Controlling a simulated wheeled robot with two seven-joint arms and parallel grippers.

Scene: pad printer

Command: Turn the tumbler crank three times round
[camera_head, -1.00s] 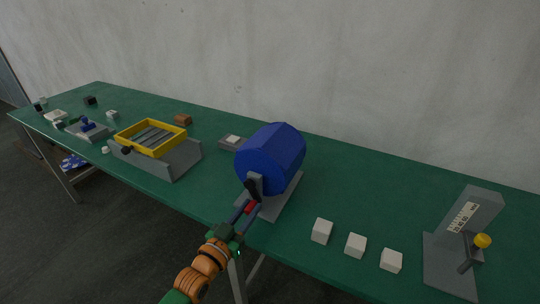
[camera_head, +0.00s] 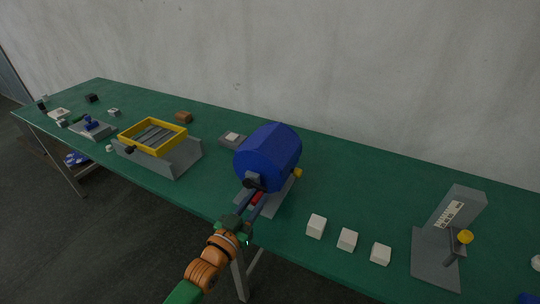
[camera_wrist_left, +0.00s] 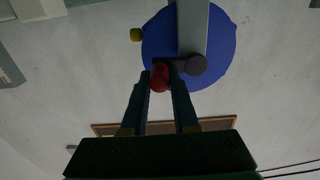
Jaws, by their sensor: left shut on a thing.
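The tumbler is a blue many-sided drum (camera_head: 268,152) on a grey stand (camera_head: 274,204) near the table's front edge. A yellow knob (camera_head: 298,172) shows at the drum's lower right; it also shows in the left wrist view (camera_wrist_left: 137,35). The crank has a dark round part (camera_head: 251,181) at the drum's front and a red handle (camera_head: 257,198). My left gripper (camera_head: 255,199) is shut on the red handle. In the left wrist view, the red handle (camera_wrist_left: 160,78) sits between the fingertips, beside a dark round end (camera_wrist_left: 195,64). My right gripper is not in view.
Several white cubes, one of them nearest the tumbler (camera_head: 316,226), stand to its right. A grey gauge stand with a yellow knob (camera_head: 465,237) is farther right. A yellow-framed tray (camera_head: 153,138) on a grey base is to the left. The green table (camera_head: 370,190) is clear behind the cubes.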

